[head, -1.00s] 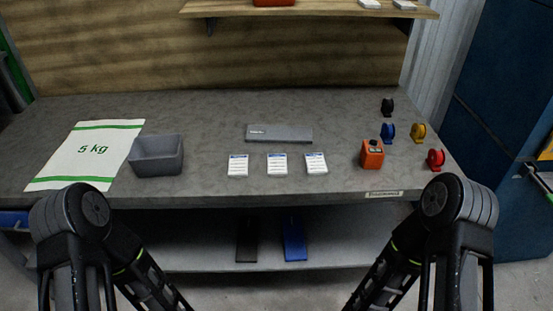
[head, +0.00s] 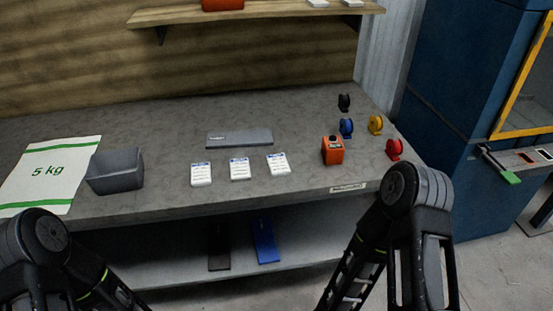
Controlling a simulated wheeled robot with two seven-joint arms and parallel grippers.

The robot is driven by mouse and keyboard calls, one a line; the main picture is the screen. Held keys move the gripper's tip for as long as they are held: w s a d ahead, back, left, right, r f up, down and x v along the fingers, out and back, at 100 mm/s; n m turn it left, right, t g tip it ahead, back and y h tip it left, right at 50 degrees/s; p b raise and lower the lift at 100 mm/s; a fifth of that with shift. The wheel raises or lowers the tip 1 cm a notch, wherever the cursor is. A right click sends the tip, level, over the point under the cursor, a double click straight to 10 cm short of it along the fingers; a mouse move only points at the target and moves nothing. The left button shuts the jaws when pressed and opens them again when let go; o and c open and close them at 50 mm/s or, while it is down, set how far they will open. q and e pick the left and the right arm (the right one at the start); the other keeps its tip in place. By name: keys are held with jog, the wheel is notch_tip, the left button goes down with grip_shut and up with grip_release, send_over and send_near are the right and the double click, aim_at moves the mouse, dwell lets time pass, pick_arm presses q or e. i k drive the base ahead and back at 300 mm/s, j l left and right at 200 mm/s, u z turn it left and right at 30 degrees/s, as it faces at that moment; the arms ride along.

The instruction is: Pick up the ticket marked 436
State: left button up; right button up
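Three white tickets with blue headers lie in a row on the grey workbench (head: 300,112): a left ticket (head: 201,174), a middle ticket (head: 239,169) and a right ticket (head: 278,164). Their print is too small to read, so I cannot tell which is marked 436. My two arms show in the lower left and lower right of the head view, in front of the bench. Neither gripper's fingertips can be seen, and nothing is seen held.
A sack marked 5 kg (head: 48,172) and a grey bin (head: 116,171) are on the left. A grey bar (head: 239,138) lies behind the tickets. An orange device (head: 332,150) and several coloured rolls (head: 375,125) are on the right. Blue cabinet (head: 433,110) stands beyond.

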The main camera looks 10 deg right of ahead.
aim_at(240, 168)
jog(key=i+j, duration=0.15)
jog(key=j, duration=0.2)
jog(key=i+j, duration=0.15)
jog(key=j, duration=0.25)
jog(key=i+j, duration=0.15)
jog(key=j, duration=0.2)
jog(key=i+j+z, duration=0.1)
jog(key=j, duration=0.3)
jog(key=i+j, duration=0.2)
jog(key=j, duration=0.15)
jog(key=z, duration=2.35)
